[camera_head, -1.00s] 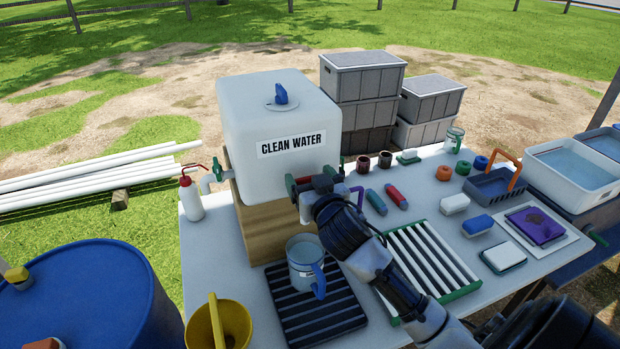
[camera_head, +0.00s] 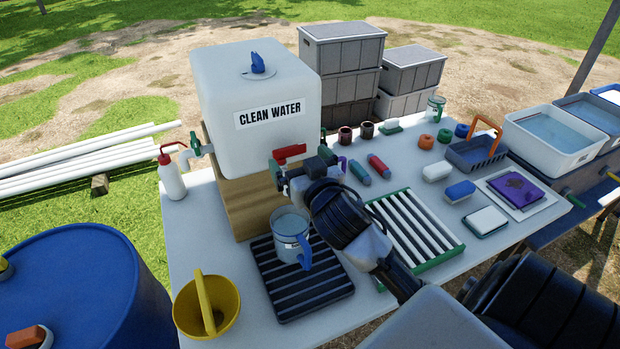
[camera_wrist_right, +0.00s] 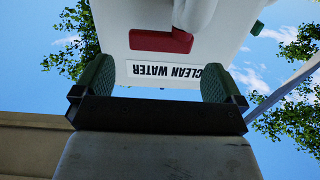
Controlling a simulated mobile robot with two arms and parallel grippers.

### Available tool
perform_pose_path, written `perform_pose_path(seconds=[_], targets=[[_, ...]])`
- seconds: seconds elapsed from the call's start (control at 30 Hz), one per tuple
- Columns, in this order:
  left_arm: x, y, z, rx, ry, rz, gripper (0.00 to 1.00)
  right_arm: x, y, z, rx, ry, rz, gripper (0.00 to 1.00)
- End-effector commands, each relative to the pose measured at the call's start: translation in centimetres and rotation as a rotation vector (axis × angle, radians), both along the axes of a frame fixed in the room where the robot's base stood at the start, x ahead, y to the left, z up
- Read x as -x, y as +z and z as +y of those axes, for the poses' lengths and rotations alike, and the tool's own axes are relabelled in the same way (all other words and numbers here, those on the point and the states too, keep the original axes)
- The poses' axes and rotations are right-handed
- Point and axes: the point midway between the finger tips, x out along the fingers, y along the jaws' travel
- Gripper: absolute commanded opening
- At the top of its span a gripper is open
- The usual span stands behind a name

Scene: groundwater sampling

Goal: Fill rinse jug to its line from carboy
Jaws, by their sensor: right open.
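The white carboy (camera_head: 258,100), labelled CLEAN WATER, stands on a wooden stand. Its red tap handle (camera_head: 289,151) shows at the front, and also in the right wrist view (camera_wrist_right: 160,41). The clear rinse jug (camera_head: 290,226) with a blue handle stands upright on the black slatted tray (camera_head: 318,305), below the tap area. Its inside looks pale blue; I cannot read its level against a line. My right gripper (camera_head: 298,166) is open and empty just in front of and below the red handle, its green pads apart. The tap spout is mostly hidden. My left gripper is not in view.
A green-ended rack (camera_head: 448,255) lies right of my arm. Bottles, sponges and a basket crowd the table's right part.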

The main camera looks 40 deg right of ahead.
Motion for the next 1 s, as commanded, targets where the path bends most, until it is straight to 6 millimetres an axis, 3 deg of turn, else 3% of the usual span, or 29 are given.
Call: perform_pose_path(seconds=[0.1,0.33,1.0], targets=[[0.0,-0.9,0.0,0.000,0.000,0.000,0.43,2.5,-0.3,0.6,-0.003,0.002,0.000,1.00],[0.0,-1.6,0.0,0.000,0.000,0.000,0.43,5.4,-0.2,1.2,-0.002,0.001,0.001,1.00],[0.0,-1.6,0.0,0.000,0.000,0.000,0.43,5.9,0.0,1.3,-0.001,0.001,0.000,1.00]])
